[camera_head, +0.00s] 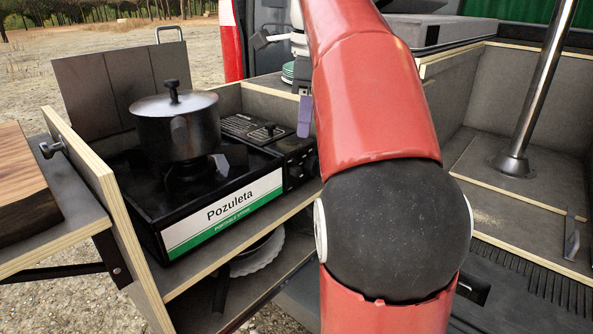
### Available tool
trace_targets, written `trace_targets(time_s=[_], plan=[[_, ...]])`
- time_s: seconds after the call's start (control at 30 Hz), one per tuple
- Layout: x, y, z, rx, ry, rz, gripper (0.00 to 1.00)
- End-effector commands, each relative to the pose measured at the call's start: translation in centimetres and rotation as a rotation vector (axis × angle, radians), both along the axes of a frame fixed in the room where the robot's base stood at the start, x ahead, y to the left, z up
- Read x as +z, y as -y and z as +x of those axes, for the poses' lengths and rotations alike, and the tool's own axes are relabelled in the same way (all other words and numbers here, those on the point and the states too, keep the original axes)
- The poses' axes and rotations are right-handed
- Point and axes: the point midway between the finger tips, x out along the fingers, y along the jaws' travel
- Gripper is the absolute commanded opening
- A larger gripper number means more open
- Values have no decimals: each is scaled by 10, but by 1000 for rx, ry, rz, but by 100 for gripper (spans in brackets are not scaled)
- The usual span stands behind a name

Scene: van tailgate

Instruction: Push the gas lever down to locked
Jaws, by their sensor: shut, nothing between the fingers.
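A black portable gas stove (130,190) with a white and green "Pozuleta" label (226,212) sits in a wooden pull-out at the left. A dark lidded pot (176,125) stands on its burner. The slotted cover and a small dark raised part (268,130) are at the stove's right end. Dark controls (298,168) show on its front right. I cannot make out which part is the gas lever or how it is set. My red arm with its black joint fills the middle and hides what lies behind it. My gripper is not in view.
A wooden board (22,190) lies on a side shelf at the left. A purple item (305,115) hangs or stands upright right of the stove. A pale dish (258,256) lies on the shelf below. A metal post (540,90) rises from the compartment at the right.

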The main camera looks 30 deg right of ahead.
Motion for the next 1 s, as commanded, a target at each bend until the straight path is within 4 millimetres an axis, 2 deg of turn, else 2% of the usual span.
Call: trace_targets(time_s=[0.43, 0.6, 1.0], plan=[[-58, -5, 2, 3, 0, -1, 0], [-64, -6, 3, 3, 0, -1, 0], [-65, -6, 3, 2, -2, 0, 0]])
